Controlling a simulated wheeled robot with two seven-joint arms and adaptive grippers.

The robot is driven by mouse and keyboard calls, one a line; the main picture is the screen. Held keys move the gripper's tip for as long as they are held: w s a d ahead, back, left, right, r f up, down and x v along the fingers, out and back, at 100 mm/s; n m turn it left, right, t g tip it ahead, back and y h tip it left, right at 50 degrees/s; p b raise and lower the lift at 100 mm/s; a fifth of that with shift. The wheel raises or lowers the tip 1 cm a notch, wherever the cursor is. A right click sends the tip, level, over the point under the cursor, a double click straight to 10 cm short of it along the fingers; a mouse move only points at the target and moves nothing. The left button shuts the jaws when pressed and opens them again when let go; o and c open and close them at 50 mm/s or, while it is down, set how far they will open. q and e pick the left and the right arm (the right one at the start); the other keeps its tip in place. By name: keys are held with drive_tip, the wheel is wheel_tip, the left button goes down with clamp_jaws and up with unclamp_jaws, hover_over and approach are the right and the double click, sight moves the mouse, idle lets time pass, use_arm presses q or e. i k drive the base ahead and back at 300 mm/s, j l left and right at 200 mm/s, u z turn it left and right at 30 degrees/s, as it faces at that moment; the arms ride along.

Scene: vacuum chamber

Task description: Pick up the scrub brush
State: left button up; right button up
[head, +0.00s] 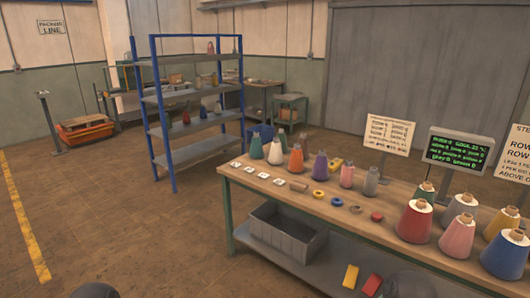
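I cannot make out a scrub brush for certain in the head view. A small brown piece (298,186) lies on the workbench (262,183) near its left end, too small to identify. Neither gripper shows. Dark rounded shapes at the bottom edge, at the left and right, may be parts of my arms, but no fingers are visible.
Several coloured thread cones, including a red one (414,222), stand on the bench. A grey bin (288,232), a yellow block (350,276) and a red block (372,285) are on its lower shelf. A blue-framed rack (192,115) stands behind.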

sight(296, 187)
drive_tip(key=i+u, duration=0.1)
drive_tip(key=i, duration=0.65)
drive_tip(key=i+l+u, duration=0.1)
drive_tip(key=i, duration=0.65)
drive_tip(key=i+l, duration=0.25)
drive_tip(key=i, duration=0.5)
drive_tip(key=i+j+u, duration=0.05)
